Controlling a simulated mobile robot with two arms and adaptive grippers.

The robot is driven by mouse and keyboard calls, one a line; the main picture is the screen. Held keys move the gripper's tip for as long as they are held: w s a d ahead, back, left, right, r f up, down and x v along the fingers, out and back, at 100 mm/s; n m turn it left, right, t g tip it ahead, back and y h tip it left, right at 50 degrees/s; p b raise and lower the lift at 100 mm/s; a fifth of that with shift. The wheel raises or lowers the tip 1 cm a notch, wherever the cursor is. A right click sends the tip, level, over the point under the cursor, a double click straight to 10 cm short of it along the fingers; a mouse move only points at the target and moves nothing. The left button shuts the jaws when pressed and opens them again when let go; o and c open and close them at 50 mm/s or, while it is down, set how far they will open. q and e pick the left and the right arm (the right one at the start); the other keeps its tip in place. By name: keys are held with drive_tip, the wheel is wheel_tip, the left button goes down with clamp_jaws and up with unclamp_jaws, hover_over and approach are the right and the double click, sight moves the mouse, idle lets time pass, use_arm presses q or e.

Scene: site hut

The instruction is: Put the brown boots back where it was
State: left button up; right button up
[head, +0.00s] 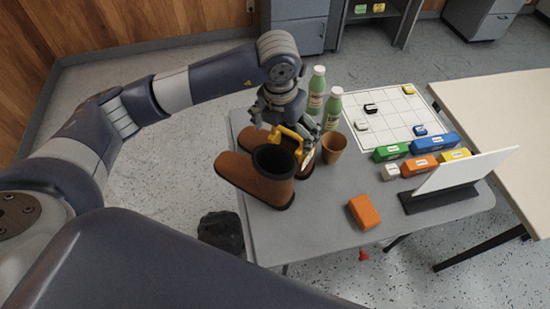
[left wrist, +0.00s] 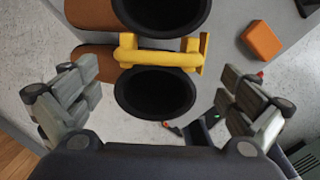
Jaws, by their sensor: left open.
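The brown boots (head: 262,175) stand upright side by side at the left end of the grey table (head: 330,240), toes pointing left. In the left wrist view, the boots (left wrist: 90,52) show two dark round openings with a yellow bar-shaped piece (left wrist: 160,57) between them. My left gripper (head: 285,128) is above the boots, pointing down. In the left wrist view its fingers (left wrist: 158,88) are spread wide on either side of the nearer opening, holding nothing. The gripper partly hides the rear boot in the head view. My right gripper is not in view.
Two green bottles (head: 316,90) and a brown cup (head: 334,148) stand close behind and right of the boots. An orange block (head: 363,212) lies right of them. Coloured blocks (head: 390,152), a grid sheet (head: 385,115) and a white panel (head: 468,172) fill the right side.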

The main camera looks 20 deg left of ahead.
sight(287, 141)
use_arm(q)
drive_tip(key=f+p, duration=0.1)
drive_tip(key=w+f, duration=0.1)
drive_tip(key=f, duration=0.1)
drive_tip(key=f+p, duration=0.1)
drive_tip(key=f, duration=0.1)
drive_tip(key=shift+w+f+p, duration=0.2)
drive_tip(key=shift+w+p, duration=0.1)
drive_tip(key=shift+w, duration=0.05)
drive_tip(key=shift+f, duration=0.35)
drive_tip(key=c, duration=1.5)
drive_tip(key=shift+w, duration=0.15)
drive_tip(key=shift+c, duration=1.4)
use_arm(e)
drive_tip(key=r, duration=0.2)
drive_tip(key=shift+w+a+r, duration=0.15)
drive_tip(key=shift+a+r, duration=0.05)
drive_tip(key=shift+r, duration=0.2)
use_arm(q)
drive_tip(key=shift+r, duration=0.25)
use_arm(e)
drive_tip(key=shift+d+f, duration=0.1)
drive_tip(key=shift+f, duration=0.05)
